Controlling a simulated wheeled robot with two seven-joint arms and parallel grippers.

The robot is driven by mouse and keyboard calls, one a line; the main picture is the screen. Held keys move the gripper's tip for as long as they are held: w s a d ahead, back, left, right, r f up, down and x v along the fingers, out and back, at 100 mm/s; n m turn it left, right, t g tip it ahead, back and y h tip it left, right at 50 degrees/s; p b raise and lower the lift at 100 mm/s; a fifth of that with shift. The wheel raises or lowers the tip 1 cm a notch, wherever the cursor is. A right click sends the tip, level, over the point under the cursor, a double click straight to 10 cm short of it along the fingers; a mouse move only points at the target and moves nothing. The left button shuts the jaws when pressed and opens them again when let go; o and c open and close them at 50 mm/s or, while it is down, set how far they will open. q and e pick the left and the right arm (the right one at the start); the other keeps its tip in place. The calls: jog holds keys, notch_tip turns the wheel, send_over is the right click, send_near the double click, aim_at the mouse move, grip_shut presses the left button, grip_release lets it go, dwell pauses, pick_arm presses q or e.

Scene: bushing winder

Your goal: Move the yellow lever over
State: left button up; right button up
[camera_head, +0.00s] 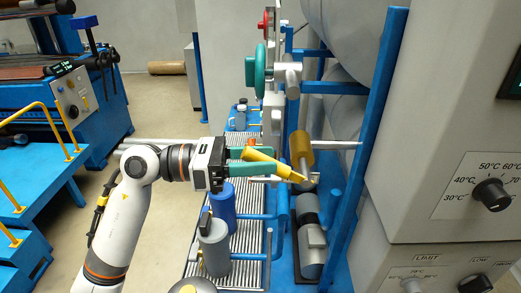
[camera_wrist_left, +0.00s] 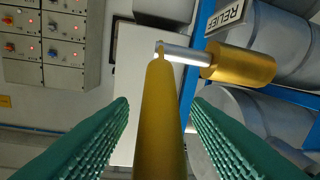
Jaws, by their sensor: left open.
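The yellow lever (camera_head: 268,162) slants down to the right in the head view, its far end at a metal joint below a yellow cylinder (camera_head: 301,147). My left gripper (camera_head: 276,163) has green ribbed fingers that stand on either side of the lever. In the left wrist view the lever (camera_wrist_left: 160,120) runs up the middle between the open fingers (camera_wrist_left: 160,103), with a gap on both sides. Its tip there meets a silver rod that leads to the yellow cylinder (camera_wrist_left: 240,66). My right gripper is not in view.
A blue upright post (camera_head: 375,130) and the grey machine cabinet (camera_head: 440,150) stand to the right. A green handwheel (camera_head: 260,70) is behind the lever. Grey and blue cylinders (camera_head: 213,247) stand below my left gripper.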

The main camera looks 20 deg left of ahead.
pick_arm(q)
jog(key=shift+w+d, duration=0.1)
jog(key=shift+d, duration=0.15)
jog(key=c, duration=0.8)
grip_shut()
